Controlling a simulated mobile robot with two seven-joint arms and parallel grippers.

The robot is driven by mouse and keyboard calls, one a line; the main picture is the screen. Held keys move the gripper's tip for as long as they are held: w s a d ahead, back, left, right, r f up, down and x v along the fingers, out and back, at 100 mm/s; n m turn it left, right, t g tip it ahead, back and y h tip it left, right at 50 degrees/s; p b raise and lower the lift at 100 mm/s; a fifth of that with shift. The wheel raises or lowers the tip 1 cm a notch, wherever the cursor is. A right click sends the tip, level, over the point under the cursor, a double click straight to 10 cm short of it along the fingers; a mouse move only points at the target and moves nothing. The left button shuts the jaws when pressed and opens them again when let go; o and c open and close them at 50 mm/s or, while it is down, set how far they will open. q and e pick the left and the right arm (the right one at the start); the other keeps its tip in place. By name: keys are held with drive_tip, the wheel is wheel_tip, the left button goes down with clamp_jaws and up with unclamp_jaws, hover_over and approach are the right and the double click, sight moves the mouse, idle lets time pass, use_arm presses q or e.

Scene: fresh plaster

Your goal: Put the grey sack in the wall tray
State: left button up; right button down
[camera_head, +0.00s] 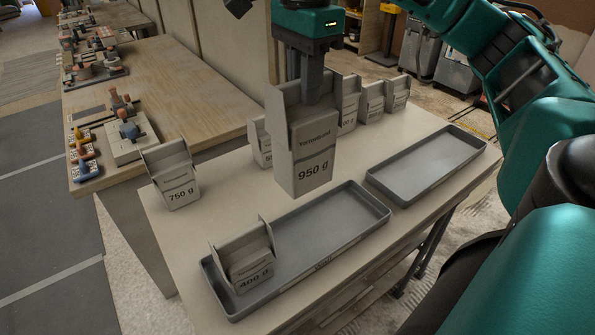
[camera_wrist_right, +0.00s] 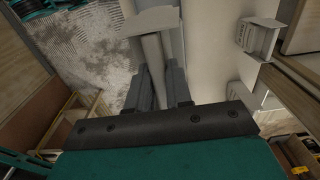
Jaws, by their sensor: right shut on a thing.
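My right gripper (camera_head: 312,98) is shut on the top of a pale grey sack marked 950 g (camera_head: 312,160). It holds the sack upright, seemingly above the table, behind the front tray. In the right wrist view the fingers (camera_wrist_right: 160,90) close on a pale top edge (camera_wrist_right: 152,48). The long grey front tray (camera_head: 345,225) has a small front label, hard to read. A sack marked 400 g (camera_head: 245,258) sits in its left end; its right part is empty. A second grey tray (camera_head: 425,165), at the right, is empty. My left gripper does not show.
A sack marked 750 g (camera_head: 172,178) stands at the table's left edge. Several more sacks (camera_head: 372,102) stand in a row behind the held one. A wooden bench (camera_head: 165,85) with small tools lies to the left. Bare table (camera_head: 225,205) shows left of the front tray.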

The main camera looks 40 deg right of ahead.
sight(305, 130)
wheel_tip(305, 130, down, 2)
drive_tip(key=shift+s+f, duration=0.1)
drive_tip(key=shift+f, duration=0.05)
wheel_tip(305, 130, down, 6)
drive_tip(key=b, duration=0.2)
drive_tip(key=shift+b, duration=0.35)
wheel_tip(305, 130, down, 6)
drive_tip(key=shift+r, duration=0.1)
drive_tip(key=shift+f, duration=2.55)
drive_tip(key=shift+f+b, duration=0.15)
drive_tip(key=shift+b, duration=0.2)
drive_tip(key=c, duration=1)
unclamp_jaws()
drive_tip(key=shift+c, duration=0.2)
